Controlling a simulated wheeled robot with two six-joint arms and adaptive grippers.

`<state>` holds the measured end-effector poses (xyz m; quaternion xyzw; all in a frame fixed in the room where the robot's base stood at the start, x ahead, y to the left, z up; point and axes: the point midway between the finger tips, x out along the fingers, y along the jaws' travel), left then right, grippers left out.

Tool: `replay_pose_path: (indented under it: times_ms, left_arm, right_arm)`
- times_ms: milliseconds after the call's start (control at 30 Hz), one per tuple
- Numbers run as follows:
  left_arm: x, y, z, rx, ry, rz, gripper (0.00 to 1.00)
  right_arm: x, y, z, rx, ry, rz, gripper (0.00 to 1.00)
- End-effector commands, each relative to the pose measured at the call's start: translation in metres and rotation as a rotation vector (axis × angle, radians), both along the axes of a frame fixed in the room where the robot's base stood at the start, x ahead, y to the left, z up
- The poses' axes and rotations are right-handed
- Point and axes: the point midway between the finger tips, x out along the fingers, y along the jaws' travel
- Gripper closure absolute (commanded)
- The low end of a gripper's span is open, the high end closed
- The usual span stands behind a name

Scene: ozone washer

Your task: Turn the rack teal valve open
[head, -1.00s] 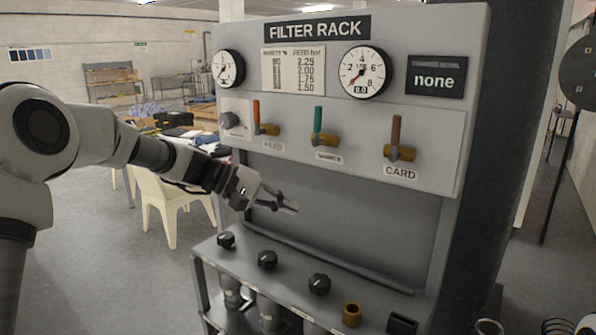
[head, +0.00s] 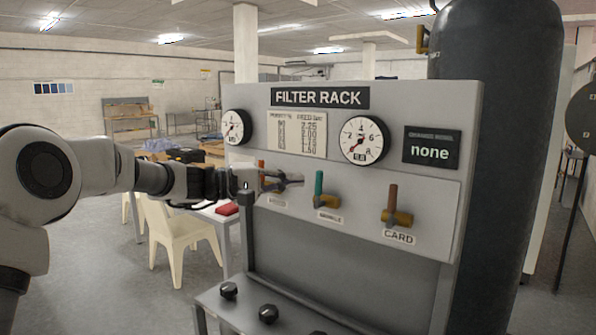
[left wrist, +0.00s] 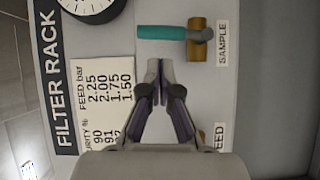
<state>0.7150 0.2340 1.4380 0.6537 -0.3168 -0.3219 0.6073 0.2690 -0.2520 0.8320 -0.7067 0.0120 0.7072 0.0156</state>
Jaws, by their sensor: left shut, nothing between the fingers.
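The teal valve handle (head: 319,186) stands upright on the filter rack (head: 455,290), above its brass body and the sample label. In the left wrist view the teal handle (left wrist: 162,32) lies sideways beside its brass body, just beyond my fingertips. My left gripper (head: 299,181) is in front of the orange-handled feed valve, to the left of the teal one, and partly hides it. In the left wrist view my left gripper (left wrist: 154,66) is shut and empty, with a small gap between it and the teal handle. My right gripper is not in view.
A brown-handled card valve (head: 392,203) is to the right of the teal one. Two gauges and a small price-like chart (head: 297,133) sit above. A shelf with black knobs (head: 229,290) juts out below. A dark cylinder (head: 500,130) stands behind at right.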

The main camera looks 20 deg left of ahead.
Motion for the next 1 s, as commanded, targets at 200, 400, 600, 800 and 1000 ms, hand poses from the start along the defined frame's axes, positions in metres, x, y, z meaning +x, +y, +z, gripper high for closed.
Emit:
replay_pose_path:
  times_ms: [200,400,600,800,1000]
  left_arm:
    - [-0.002,-0.016,-0.001,0.001,0.001,0.001,1.0]
    - [-0.002,-0.016,-0.002,0.001,0.001,0.001,1.0]
    - [-0.002,-0.016,-0.002,0.008,-0.002,0.001,1.0]
    - [0.003,-0.017,-0.001,0.043,-0.015,0.001,1.0]
    - [0.005,-0.018,0.0,0.067,-0.023,0.0,1.0]
  right_arm:
    - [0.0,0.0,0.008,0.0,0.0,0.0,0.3]
    - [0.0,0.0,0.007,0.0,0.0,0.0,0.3]
    - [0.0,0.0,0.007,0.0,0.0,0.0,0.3]
    - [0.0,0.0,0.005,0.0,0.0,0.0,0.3]
    - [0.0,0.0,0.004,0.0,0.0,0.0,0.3]
